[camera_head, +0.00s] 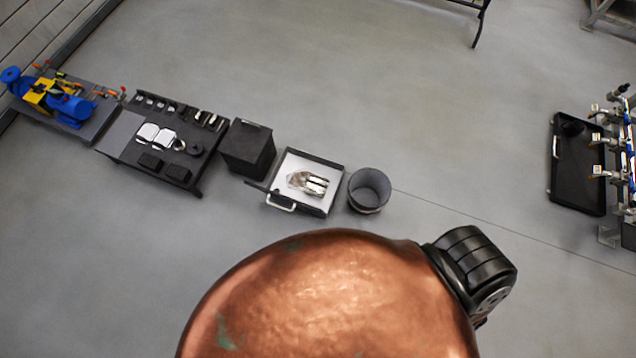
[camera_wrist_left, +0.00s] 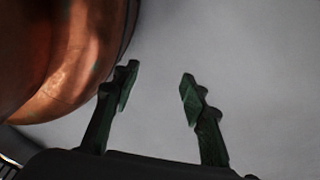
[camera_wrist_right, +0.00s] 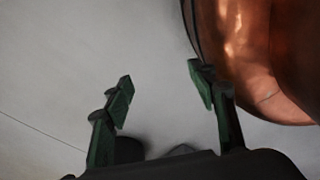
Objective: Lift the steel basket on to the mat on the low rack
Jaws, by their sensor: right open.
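I cannot make out a steel basket, nor a mat on a low rack, for certain in any view. In the left wrist view my left gripper (camera_wrist_left: 159,74) is open and empty, its dark green fingers apart over bare grey floor. In the right wrist view my right gripper (camera_wrist_right: 161,74) is open and empty, also over bare floor. Neither gripper shows in the head view. A small barred or ribbed thing (camera_wrist_left: 8,168) is cut off at the lower left corner of the left wrist view; I cannot tell what it is.
A low dark table (camera_head: 125,150) holds papers and small parts. Beside it stand a black box (camera_head: 247,148), a pale-topped cart (camera_head: 325,168) bearing a shiny metal piece (camera_head: 308,184), and a grey bin (camera_head: 369,190). A black tray (camera_head: 577,190) lies at right. The middle floor is clear.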

